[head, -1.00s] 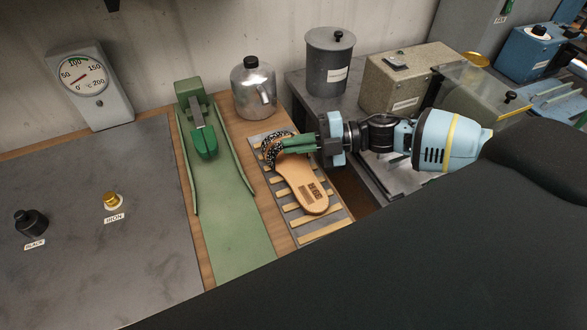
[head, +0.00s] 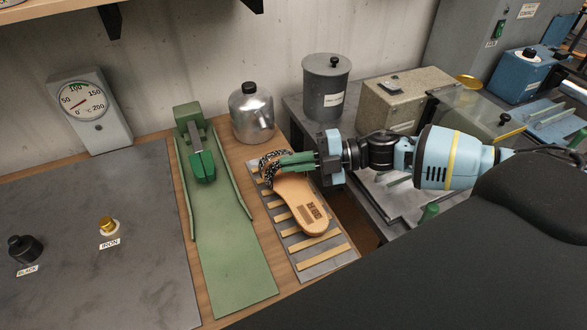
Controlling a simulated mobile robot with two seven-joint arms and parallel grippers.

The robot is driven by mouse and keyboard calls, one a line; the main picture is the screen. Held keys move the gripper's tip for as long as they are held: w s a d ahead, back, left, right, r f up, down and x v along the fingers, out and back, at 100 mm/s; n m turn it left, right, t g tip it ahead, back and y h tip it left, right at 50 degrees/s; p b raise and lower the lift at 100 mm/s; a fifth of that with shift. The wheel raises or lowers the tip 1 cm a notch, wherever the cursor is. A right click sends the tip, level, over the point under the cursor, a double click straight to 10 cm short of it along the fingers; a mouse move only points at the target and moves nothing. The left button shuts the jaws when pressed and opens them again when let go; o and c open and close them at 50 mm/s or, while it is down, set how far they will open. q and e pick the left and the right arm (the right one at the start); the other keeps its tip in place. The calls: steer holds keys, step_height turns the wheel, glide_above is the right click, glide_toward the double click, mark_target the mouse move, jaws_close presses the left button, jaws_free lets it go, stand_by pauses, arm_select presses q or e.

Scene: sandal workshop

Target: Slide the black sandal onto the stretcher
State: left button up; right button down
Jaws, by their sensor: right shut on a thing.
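The sandal (head: 298,204) lies on a slatted rack, its tan footbed facing up and its heel toward me. Its black-and-white patterned strap (head: 268,168) is at the far end. My right gripper (head: 284,163) reaches in from the right with green fingers shut on the sandal at the strap; the fingers hide part of the strap. The stretcher (head: 202,163), a green form on a block, stands to the left at the back of a green strip with raised side rails. The sandal is apart from it. My left gripper is not in view.
The slatted rack (head: 325,262) lies right of the green strip (head: 232,270). A metal flask (head: 251,117) stands behind them, and a grey canister (head: 325,88) is at the back right. Black (head: 25,249) and gold (head: 107,226) knobs sit on the left grey plate. A dial gauge (head: 88,107) stands behind.

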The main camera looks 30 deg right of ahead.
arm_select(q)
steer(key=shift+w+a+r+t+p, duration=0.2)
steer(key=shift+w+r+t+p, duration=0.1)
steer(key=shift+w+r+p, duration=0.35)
arm_select(e)
steer(key=s+d+r, duration=0.3)
steer(key=s+d, duration=0.5)
steer(key=s, duration=0.5)
steer(key=shift+s, duration=0.4)
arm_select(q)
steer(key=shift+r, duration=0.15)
arm_select(e)
steer(key=shift+d, duration=0.1)
